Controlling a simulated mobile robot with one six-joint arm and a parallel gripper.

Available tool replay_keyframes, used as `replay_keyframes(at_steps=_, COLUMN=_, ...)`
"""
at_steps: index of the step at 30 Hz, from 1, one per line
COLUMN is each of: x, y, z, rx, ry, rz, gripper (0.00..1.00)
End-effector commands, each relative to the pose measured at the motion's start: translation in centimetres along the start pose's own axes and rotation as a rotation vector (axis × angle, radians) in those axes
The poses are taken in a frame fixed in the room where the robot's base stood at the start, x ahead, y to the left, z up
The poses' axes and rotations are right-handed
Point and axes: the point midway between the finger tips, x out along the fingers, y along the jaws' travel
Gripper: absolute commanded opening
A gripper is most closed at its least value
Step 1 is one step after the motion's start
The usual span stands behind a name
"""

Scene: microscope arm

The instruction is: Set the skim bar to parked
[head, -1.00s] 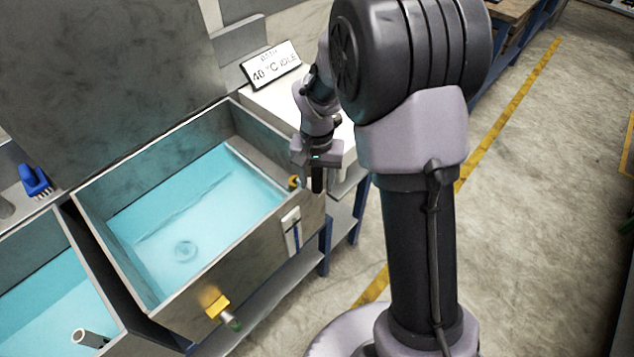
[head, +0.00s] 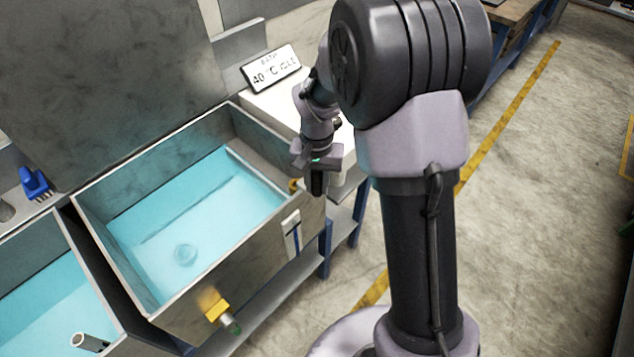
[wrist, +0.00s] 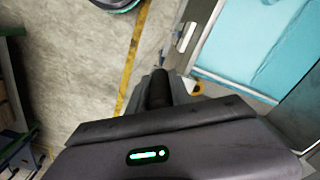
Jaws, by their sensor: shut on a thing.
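The skim bar appears to be the pale thin bar (head: 256,170) across the right end of the middle water tank (head: 160,318). A pale bar edge (wrist: 236,86) also shows along the water in the wrist view. A small yellow-orange hub (head: 294,185) sits at the tank's right front corner, and it shows in the wrist view (wrist: 198,88). My gripper (head: 317,184) is just right of this corner, pointing down. In the wrist view my gripper (wrist: 158,92) is shut on a dark round handle. Whether the handle joins the hub is hidden.
A sign reading 40 °C IDLE (head: 271,68) stands on the white top behind my gripper. A yellow valve (head: 216,308) sticks out of the tank front. A blue brush (head: 35,183) lies at the left. The floor at the right is clear.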

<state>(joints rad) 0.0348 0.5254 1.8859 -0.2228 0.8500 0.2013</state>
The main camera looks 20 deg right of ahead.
Motion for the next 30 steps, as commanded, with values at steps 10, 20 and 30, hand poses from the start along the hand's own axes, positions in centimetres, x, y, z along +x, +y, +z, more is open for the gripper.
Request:
replay_keyframes(at_steps=10, x=-0.03, y=0.0, z=0.01, rx=0.0, ry=0.0, rz=0.0, gripper=0.0)
replay_keyframes(at_steps=20, x=-0.03, y=-0.01, z=0.01, rx=0.001, ry=0.0, rz=0.0, gripper=0.0)
replay_keyframes(at_steps=30, x=0.0, y=-0.47, z=0.66, rx=-0.002, ry=0.0, rz=0.0, gripper=0.0)
